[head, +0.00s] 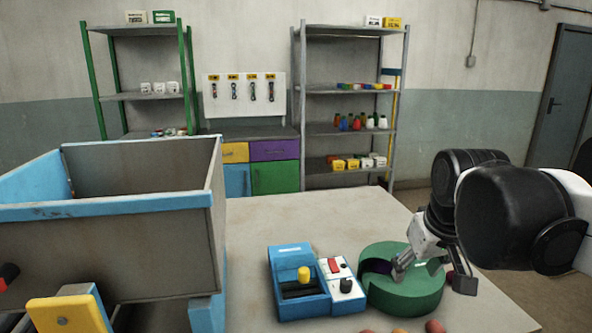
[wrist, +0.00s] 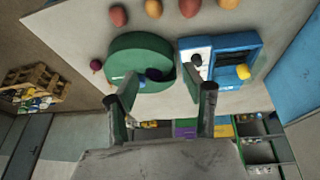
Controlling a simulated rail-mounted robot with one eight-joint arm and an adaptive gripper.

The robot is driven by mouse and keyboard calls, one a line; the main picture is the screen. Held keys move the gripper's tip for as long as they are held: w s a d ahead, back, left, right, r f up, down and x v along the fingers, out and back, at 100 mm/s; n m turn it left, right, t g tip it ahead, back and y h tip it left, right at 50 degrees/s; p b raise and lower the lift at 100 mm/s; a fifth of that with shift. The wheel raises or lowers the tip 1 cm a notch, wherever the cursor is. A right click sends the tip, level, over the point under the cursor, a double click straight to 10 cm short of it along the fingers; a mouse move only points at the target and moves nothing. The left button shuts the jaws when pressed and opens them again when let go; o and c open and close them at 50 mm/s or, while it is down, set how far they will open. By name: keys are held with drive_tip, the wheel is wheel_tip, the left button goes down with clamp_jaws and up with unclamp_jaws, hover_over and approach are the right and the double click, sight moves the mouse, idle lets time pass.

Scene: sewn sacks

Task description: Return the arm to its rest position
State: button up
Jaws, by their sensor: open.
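My gripper (head: 432,268) is open, at the right of the table in the head view. Its fingers are over or beside a round green block (head: 408,293) with a dark recess; contact cannot be told. In the wrist view, the two fingers of my gripper (wrist: 162,88) stand apart with nothing seen held between them. The green block (wrist: 140,52) lies beyond them there. My arm reaches in from the right edge of the head view.
A blue device (head: 297,305) with a yellow knob stands left of the green block. A large grey bin (head: 140,240) with blue rim is at left. Several reddish and orange rounded objects (wrist: 188,8) lie near the table's front. Shelves (head: 350,85) stand behind.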

drive_tip(key=s+a+f+m+t, duration=0.1)
drive_tip(key=s+a+f+t, duration=0.1)
drive_tip(key=s+f, duration=0.4)
drive_tip(key=shift+s+f+m+t, duration=0.3)
drive_tip(key=shift+s, duration=2)
drive_tip(key=shift+a, duration=0.1)
